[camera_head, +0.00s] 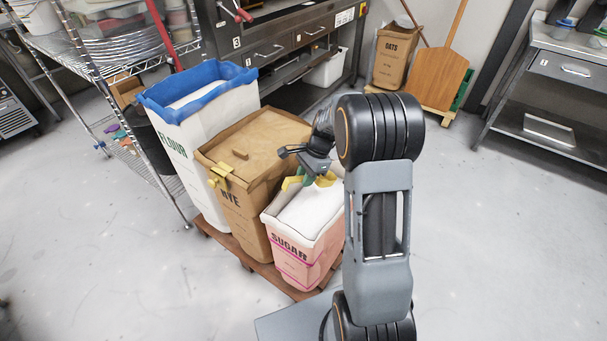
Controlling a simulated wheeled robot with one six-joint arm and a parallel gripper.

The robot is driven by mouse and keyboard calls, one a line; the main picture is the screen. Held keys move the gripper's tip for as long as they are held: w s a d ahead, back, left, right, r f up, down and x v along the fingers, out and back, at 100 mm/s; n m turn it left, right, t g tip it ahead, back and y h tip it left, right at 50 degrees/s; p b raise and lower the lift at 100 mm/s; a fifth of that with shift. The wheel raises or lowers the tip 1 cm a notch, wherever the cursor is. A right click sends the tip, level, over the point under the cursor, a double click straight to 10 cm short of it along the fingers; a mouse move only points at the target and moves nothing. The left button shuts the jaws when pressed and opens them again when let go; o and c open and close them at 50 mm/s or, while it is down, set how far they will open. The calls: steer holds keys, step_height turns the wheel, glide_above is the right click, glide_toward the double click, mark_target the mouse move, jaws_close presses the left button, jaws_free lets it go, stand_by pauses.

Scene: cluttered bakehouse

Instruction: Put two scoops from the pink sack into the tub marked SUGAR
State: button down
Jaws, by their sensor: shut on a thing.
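The pink sack (293,256), marked SUGAR, stands open on a low wooden dolly and is filled with white sugar (312,212). My gripper (308,171) is above the back of its opening, partly hidden by my arm. It is shut on a small yellow and green thing (325,180), which looks like a scoop. I cannot tell whether the scoop touches the sugar or holds any. My arm covers the right side of the pink sack. No tub marked SUGAR shows in this view.
A brown rye sack (233,215), folded shut with a yellow clip, and an open white flour sack (196,125) with a blue rim share the dolly (262,270). A wire rack (95,75) stands left, a steel table (560,95) right. The front floor is clear.

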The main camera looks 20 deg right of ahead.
step_height(320, 180, down, 14)
steer(key=b, duration=0.8)
steer(key=shift+r, duration=0.25)
stand_by(0.9)
